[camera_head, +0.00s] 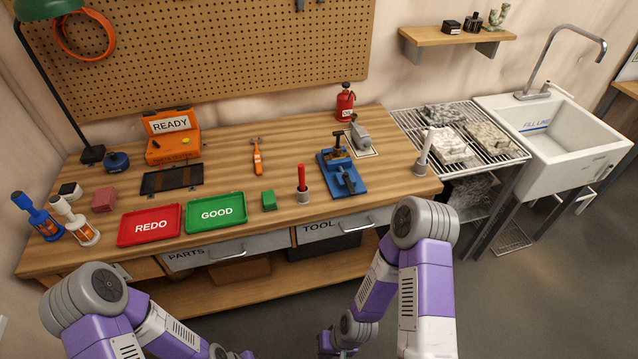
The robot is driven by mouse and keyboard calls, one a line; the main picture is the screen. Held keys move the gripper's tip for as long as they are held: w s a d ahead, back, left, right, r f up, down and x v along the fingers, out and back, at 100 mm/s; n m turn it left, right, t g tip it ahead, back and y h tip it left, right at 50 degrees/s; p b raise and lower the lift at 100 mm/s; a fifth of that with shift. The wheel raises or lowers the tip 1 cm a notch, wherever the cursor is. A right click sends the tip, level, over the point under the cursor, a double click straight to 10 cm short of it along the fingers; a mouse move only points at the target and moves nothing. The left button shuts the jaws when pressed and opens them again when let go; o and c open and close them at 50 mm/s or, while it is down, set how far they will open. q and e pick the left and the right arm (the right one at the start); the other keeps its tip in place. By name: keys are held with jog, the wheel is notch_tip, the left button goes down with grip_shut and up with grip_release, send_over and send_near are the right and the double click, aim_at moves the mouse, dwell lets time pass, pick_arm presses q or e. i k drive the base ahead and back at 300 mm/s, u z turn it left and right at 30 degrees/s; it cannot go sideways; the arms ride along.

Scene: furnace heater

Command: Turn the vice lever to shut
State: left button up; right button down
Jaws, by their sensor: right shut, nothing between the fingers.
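The blue vice (342,174) sits on the wooden workbench, right of centre, near the front edge. A dark and brown upright part stands at its back. Its lever is too small to make out clearly, so I cannot tell its position. My right arm folds down in front of the bench. My right gripper (326,344) is low at the bottom edge, barely showing, shut and empty, well below and apart from the vice. My left arm is at the lower left, and its gripper is out of the frame.
On the workbench (225,165), a red-handled tool in a holder (302,184) stands left of the vice, a white one (424,153) right. A grey device (360,134) and red oil can (345,102) are behind. Red (150,226) and green (216,212) trays lie left.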

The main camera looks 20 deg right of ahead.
aim_at(346, 177)
jog(key=u, duration=0.2)
jog(key=i, duration=0.9)
jog(key=z, duration=0.35)
